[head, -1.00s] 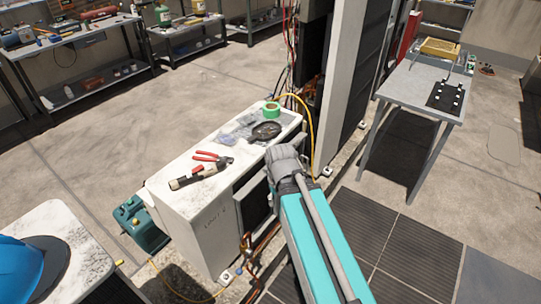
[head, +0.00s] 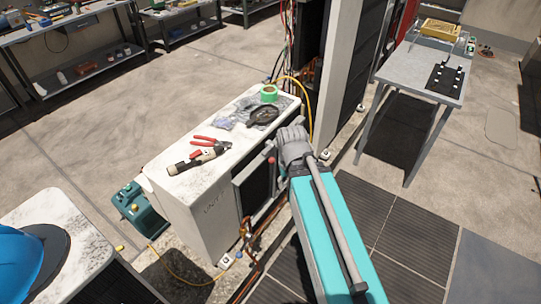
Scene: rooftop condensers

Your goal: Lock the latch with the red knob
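A small red knob (head: 271,160) shows at the upper right of the white condenser unit's side, close by the end of my arm. The latch body under it is too small and too covered to make out, so I cannot tell its position. My gripper (head: 279,170) is beside the knob, mostly hidden behind my grey wrist and turquoise arm. I cannot tell whether its fingers are open or shut, or whether they touch the knob. The white condenser unit (head: 209,220) has a dark grille (head: 254,190) on the side facing my arm.
On the unit's top lie red-handled pliers (head: 211,141), a dark cylindrical tool (head: 194,162), a black round item (head: 262,115) and green tape (head: 269,93). A yellow hose (head: 308,100) and a tall panel (head: 352,75) stand behind. A grey table (head: 413,82) is at right.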

